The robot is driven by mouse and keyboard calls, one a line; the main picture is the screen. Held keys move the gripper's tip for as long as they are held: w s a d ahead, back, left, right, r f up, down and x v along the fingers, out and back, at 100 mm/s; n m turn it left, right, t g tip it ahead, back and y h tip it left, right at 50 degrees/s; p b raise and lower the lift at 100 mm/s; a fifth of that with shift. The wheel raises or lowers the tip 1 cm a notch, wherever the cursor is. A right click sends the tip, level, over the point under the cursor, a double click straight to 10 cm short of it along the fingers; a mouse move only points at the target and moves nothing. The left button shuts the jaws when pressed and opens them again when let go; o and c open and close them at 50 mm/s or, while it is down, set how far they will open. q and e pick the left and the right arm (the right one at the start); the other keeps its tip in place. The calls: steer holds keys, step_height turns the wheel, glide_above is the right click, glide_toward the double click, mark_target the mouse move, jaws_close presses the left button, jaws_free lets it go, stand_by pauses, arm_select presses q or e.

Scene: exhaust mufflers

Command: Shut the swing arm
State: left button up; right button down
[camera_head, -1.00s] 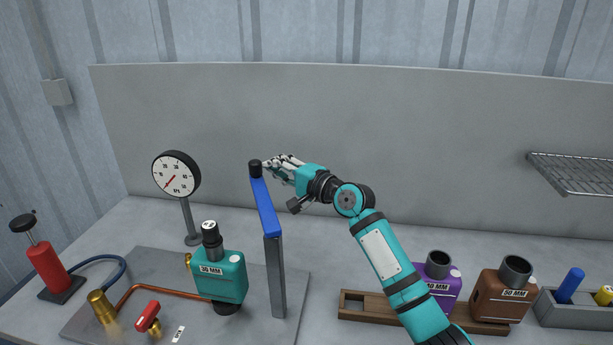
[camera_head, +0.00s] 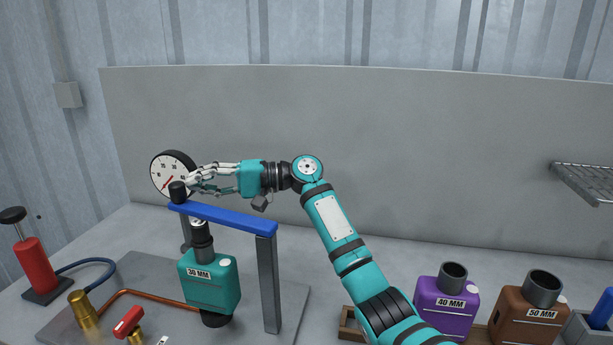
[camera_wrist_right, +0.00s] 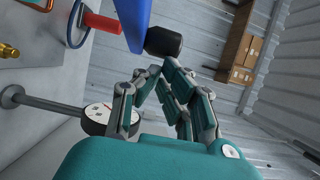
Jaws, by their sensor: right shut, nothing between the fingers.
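The blue swing arm (camera_head: 225,217) sits on top of a grey post (camera_head: 268,283) and reaches left, above the teal 30 MM muffler (camera_head: 210,280). A black knob (camera_head: 178,191) stands at its free end. My right gripper (camera_head: 192,182) is shut and empty, with its fingertips at the knob, touching or nearly so. In the right wrist view the fingers (camera_wrist_right: 150,72) are close to the black knob (camera_wrist_right: 163,41) and the blue arm (camera_wrist_right: 137,20). The muffler stands upright with its dark neck below the swing arm. My left gripper is out of view.
A round gauge (camera_head: 172,174) stands behind the knob. A red pump (camera_head: 35,265), brass fitting (camera_head: 83,309) and red-handled valve (camera_head: 128,322) are at the left. Purple (camera_head: 440,308) and brown (camera_head: 522,318) mufflers stand at the right. A wire shelf (camera_head: 585,182) is on the right.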

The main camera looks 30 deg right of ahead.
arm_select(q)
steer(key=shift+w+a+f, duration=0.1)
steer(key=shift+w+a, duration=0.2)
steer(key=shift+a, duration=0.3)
arm_select(e)
steer(key=shift+s+a+n+g+y, duration=0.3)
steer(key=shift+a+n+g, duration=0.2)
steer(key=shift+a+g, duration=0.25)
steer(key=shift+s+a+n+g+y, duration=0.2)
steer(key=shift+s+a+n+g, duration=0.15)
steer(key=shift+a+n+g, duration=0.25)
steer(key=shift+a, duration=0.1)
